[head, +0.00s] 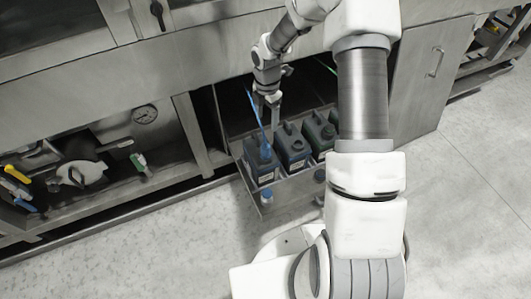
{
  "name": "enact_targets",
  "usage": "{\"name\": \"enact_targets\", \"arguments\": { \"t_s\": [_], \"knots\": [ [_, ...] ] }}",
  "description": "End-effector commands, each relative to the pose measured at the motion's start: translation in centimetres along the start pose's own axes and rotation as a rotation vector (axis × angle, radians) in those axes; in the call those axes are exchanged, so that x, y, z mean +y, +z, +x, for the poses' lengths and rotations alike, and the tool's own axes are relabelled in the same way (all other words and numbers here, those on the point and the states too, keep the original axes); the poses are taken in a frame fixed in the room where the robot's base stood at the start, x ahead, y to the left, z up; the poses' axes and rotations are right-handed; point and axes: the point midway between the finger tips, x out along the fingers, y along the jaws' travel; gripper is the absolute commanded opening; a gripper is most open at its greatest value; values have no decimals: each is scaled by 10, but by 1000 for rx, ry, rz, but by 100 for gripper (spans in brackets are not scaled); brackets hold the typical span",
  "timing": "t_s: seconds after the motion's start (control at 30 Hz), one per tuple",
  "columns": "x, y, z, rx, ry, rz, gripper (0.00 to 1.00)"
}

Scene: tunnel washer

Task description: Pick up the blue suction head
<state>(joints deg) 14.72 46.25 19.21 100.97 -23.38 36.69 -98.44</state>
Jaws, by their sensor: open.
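The blue suction head (265,151) sits at the top of the leftmost dark canister (261,171) in the pull-out tray. A thin blue tube rises from it, leaning up and to the left. My gripper (267,114) points down just above the suction head, close to the blue tube. Its jaws are open. I cannot tell whether a finger touches the tube, or whether the tube runs between the fingers or in front of them.
A blue cap (267,195) is at the tray's front. A cabinet door (432,75) is on the right. The floor in front is clear.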

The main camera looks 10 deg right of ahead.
Motion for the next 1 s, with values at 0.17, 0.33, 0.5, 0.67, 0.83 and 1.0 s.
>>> {"name": "enact_targets", "arguments": {
  "t_s": [0.17, 0.33, 0.5, 0.67, 0.83, 1.0],
  "knots": [
    [-1, -2, 42, 2, -4, -2, 76],
    [-1, -2, 79, 2, -3, -1, 76],
    [0, -1, 105, 1, -2, 1, 76],
    [0, -1, 114, 0, -1, 1, 76],
    [1, -1, 127, 0, -2, 1, 76],
    [3, -2, 154, 1, -3, 2, 76]
  ]
}}
